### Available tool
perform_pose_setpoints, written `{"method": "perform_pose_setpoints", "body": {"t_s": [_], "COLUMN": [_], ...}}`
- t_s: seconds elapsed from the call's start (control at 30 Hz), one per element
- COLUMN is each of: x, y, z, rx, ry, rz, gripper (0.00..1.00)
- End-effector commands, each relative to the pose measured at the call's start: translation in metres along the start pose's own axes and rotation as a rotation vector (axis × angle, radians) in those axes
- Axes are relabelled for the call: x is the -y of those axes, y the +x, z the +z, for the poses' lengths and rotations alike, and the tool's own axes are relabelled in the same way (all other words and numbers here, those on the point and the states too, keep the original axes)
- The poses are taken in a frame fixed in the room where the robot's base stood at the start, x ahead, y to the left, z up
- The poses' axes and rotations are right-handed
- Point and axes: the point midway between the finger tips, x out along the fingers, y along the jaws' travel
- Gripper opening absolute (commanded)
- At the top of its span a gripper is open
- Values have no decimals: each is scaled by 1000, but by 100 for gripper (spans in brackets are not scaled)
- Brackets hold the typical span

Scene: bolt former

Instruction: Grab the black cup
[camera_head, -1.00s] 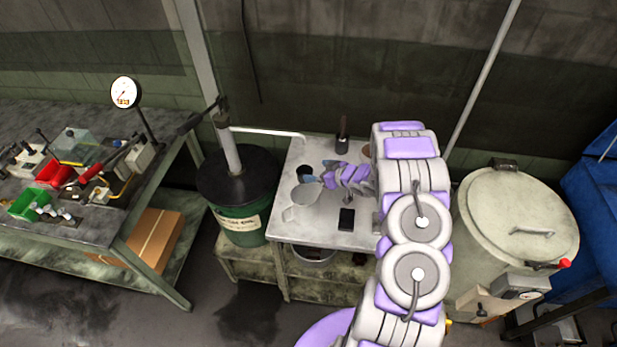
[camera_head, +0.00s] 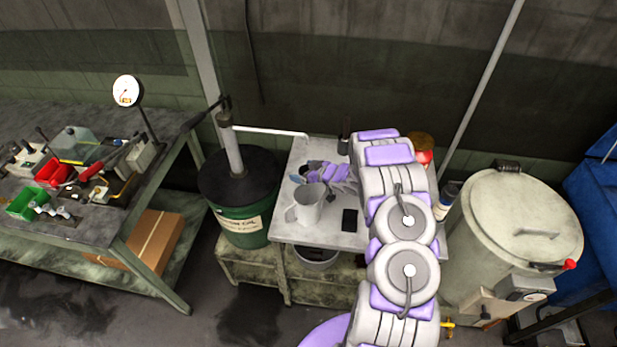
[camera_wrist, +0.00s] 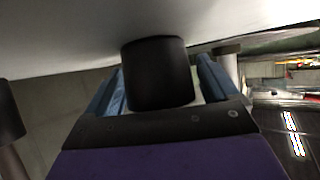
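The black cup (camera_wrist: 158,75) stands on the white table top and is large in the middle of the wrist view, which shows the table upside down. My gripper (camera_wrist: 160,92) has one blue finger on each side of the cup. A narrow light gap shows between the cup and the right finger; the left finger looks very close to the cup, and I cannot tell if it touches. In the head view my gripper (camera_head: 303,173) is low over the left part of the table, and the cup is mostly hidden beside it.
A grey metal mug (camera_head: 308,206) stands just in front of my gripper. A black flat object (camera_head: 350,220) lies to its right. A dark upright object (camera_head: 344,135) is at the back. A green drum (camera_head: 243,225) stands left of the table (camera_head: 327,238).

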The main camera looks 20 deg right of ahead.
Motion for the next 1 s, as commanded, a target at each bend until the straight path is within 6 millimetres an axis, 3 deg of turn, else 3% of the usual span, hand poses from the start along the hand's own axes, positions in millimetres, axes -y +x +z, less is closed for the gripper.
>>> {"method": "perform_pose_setpoints", "body": {"t_s": [0.07,0.53,1.0], "x": [1,-4,3], "y": [0,-2,-4], "z": [0,2,-10], "rx": [0,-3,-1], "ry": [1,4,4], "rz": [-1,-1,-4], "gripper": [79,35,35]}}
